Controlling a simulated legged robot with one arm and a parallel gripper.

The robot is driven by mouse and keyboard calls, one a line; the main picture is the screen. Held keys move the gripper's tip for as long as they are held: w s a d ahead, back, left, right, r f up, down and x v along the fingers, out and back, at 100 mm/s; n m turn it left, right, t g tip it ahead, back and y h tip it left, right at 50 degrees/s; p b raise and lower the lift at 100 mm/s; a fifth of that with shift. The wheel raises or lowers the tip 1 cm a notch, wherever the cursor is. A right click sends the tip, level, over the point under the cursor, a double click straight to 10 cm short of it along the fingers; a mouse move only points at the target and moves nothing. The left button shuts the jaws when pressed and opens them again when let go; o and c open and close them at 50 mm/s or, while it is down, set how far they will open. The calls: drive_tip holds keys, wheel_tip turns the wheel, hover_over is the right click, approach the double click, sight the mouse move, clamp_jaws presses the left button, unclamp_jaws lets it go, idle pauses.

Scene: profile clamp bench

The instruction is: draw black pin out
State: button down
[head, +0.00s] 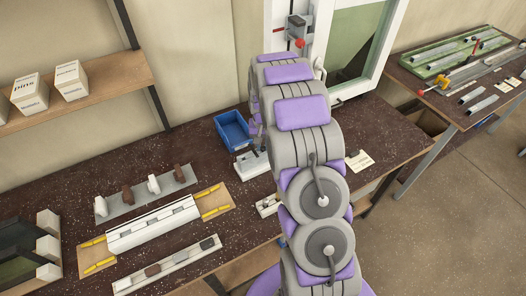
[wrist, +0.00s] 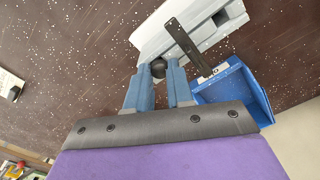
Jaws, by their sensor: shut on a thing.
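In the wrist view my gripper (wrist: 158,74) has its two blue fingers closed on the sides of a black pin (wrist: 158,67), of which a dark round end shows between the fingertips. The pin is at the near edge of a white block (wrist: 155,42); I cannot tell how deep it sits in it. A flat dark bar (wrist: 184,42) lies across the block, right of the pin. In the head view the white block (head: 247,165) stands on the bench behind my arm, which mostly hides my gripper and hides the pin.
A blue bin (head: 232,130) stands just behind the block; it also shows in the wrist view (wrist: 238,92), close right of my fingers. A white-framed window (head: 333,92) rises behind my arm. White profile pieces (head: 150,222) lie at left on the speckled bench (head: 75,200).

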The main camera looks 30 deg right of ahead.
drive_tip(key=shift+r, duration=0.8)
idle(0.6)
wheel_tip(320, 180, up, 8)
drive_tip(key=p, duration=0.2)
drive_tip(key=shift+p, duration=0.4)
idle(0.7)
